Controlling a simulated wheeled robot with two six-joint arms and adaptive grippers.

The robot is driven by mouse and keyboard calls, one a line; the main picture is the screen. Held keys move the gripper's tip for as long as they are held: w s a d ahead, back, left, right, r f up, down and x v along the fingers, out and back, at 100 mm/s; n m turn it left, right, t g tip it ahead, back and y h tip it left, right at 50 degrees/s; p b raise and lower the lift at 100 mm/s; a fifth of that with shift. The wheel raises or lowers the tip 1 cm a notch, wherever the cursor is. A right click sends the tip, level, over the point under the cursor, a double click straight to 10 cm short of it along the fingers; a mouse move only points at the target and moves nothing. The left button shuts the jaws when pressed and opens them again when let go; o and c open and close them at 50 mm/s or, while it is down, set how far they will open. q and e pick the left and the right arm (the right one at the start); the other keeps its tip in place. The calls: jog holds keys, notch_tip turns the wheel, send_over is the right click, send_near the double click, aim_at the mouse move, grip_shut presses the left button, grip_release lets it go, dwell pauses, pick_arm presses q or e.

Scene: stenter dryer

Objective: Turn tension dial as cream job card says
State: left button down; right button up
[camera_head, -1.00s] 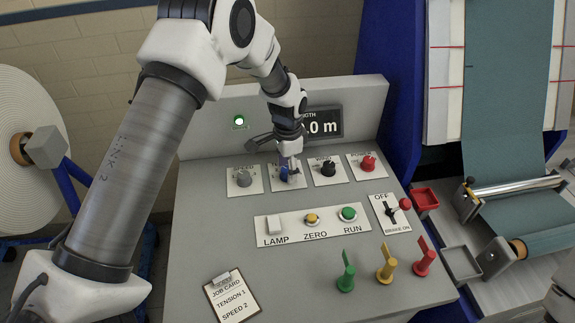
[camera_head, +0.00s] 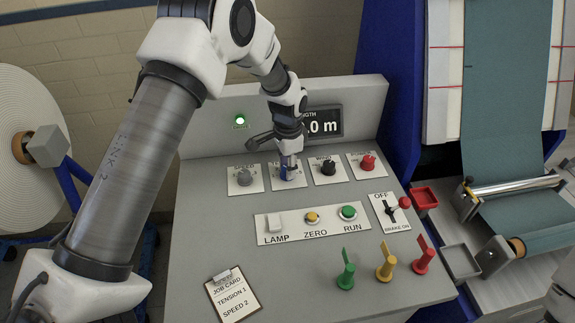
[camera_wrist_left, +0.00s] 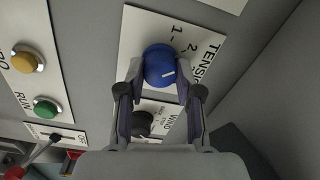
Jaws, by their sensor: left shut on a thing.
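The blue tension dial (camera_wrist_left: 157,62) sits on a white plate marked TENSION, with 1 and 2 marks, in the left wrist view. A short white line shows on its face. My left gripper (camera_wrist_left: 159,78) is shut on the dial, one finger on each side. In the head view the gripper (camera_head: 289,172) comes down on the TENSION plate and hides most of the dial. The job card (camera_head: 233,295) lies on a clipboard at the panel's lower left and reads TENSION 1, SPEED 2. My right gripper is not in view.
A grey speed dial (camera_head: 244,176) is left of the gripper. A black dial (camera_head: 328,168) and a red knob (camera_head: 368,162) are to its right. Below are the LAMP switch (camera_head: 274,222), ZERO (camera_head: 312,218) and RUN (camera_head: 348,213) buttons, and a brake lever (camera_head: 392,209).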

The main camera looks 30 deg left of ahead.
pick_arm(q)
jog(key=shift+s+f+n, duration=0.2)
jog(key=shift+n, duration=0.2)
jog(key=n+p, duration=0.1)
jog(key=n, duration=0.1)
jog(key=shift+n+p, duration=0.3)
jog(key=shift+p, duration=0.05)
jog(key=shift+n+p, duration=0.6)
jog(key=shift+n, duration=1.6)
jog(key=shift+f, duration=0.1)
jog(key=c, duration=0.8)
grip_release()
jog(key=shift+w, duration=0.1)
jog(key=shift+o, duration=0.2)
jog(key=shift+w, duration=0.1)
